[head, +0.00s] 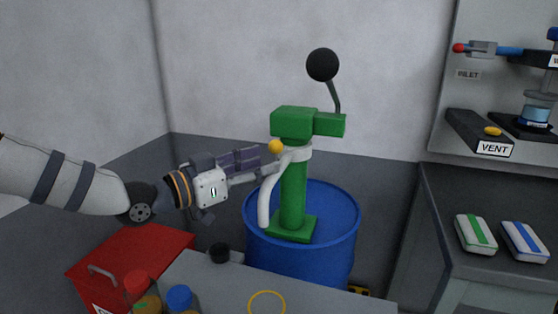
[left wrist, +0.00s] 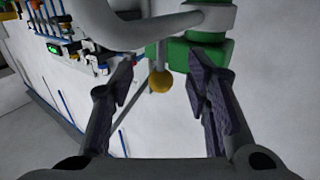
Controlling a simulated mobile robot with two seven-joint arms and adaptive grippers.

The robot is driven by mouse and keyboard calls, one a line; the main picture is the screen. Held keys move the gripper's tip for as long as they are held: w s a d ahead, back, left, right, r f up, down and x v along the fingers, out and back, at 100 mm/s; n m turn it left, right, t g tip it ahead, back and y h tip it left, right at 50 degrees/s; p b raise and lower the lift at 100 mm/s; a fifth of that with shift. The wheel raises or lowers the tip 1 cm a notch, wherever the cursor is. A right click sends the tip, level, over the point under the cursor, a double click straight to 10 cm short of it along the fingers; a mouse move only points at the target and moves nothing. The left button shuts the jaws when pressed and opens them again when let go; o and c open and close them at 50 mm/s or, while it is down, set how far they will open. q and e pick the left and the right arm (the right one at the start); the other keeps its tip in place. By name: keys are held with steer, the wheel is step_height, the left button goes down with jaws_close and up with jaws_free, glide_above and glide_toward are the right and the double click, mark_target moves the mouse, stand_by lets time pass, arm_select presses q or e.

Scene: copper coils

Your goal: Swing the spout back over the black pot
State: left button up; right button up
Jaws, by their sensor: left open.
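A green hand pump (head: 293,190) with a black ball lever stands on a blue drum (head: 345,240). Its pale curved spout (head: 265,205) hangs down at the drum's left side, right of the black pot (head: 219,253), not above it. A yellow knob (head: 275,147) sits near the top of the spout. My left gripper (head: 258,163) is open, just left of the pump. In the left wrist view the knob (left wrist: 160,82) appears between the spread fingers (left wrist: 163,88), with the spout (left wrist: 130,28) beyond; I see no grip on either. My right gripper is out of view.
The grey table (head: 220,285) in front holds bottles with red and blue caps (head: 180,298) and a yellow ring (head: 267,293). A red box (head: 130,255) stands at left. A counter with two packs (head: 476,234) is at right.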

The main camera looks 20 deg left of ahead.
mark_target(276, 157)
arm_select(q)
steer(key=x, duration=0.3)
steer(key=shift+w+f, duration=0.2)
steer(key=shift+w, duration=0.05)
steer(key=shift+w+d+r, duration=0.25)
steer(key=shift+w+d, duration=0.15)
steer(key=shift+w, duration=0.05)
jaws_close()
